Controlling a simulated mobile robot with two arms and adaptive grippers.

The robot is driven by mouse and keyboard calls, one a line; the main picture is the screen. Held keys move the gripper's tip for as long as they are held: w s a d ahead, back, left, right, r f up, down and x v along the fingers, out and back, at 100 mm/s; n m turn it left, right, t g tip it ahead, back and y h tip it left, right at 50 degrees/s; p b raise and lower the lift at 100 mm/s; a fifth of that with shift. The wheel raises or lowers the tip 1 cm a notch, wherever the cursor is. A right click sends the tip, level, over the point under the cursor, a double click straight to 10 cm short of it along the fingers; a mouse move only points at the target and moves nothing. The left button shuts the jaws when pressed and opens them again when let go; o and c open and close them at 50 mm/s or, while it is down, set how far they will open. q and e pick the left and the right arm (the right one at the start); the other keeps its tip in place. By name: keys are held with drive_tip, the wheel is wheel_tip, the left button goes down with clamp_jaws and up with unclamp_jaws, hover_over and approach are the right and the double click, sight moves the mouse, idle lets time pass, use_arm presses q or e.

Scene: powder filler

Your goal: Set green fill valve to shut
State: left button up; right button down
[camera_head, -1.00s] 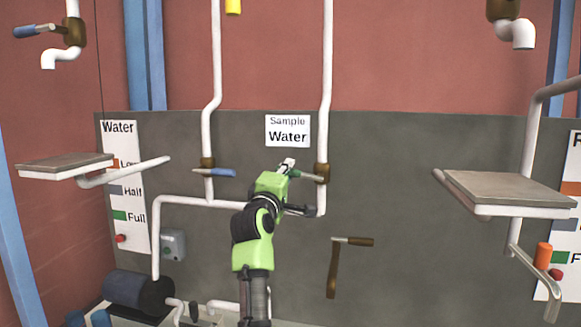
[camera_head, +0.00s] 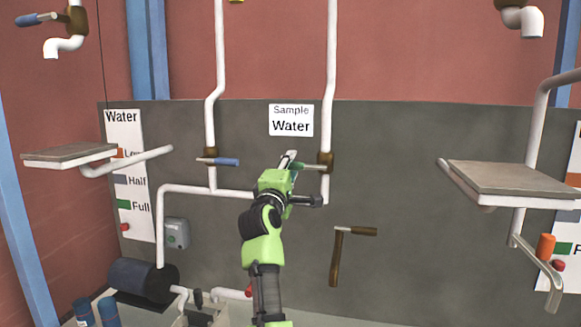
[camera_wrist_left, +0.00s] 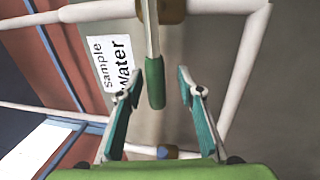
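The green fill valve handle (camera_head: 311,167) sticks out to the left from a brown valve body (camera_head: 326,163) on the right white pipe. My left gripper (camera_head: 303,179) is at this handle, coming from below. In the left wrist view the green handle (camera_wrist_left: 155,82) lies between the two teal fingers, with a visible gap on each side. The fingers are open. My right gripper is not in view.
A blue-handled valve (camera_head: 222,161) sits on the left pipe (camera_head: 211,120). A brown crank (camera_head: 337,257) is mounted on the grey panel, lower right of my gripper. A shelf (camera_head: 515,180) juts out at right, another (camera_head: 70,154) at left.

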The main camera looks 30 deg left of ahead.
use_arm(q)
drive_tip(key=shift+r, duration=0.1)
drive_tip(key=v, duration=1.2)
idle(0.4)
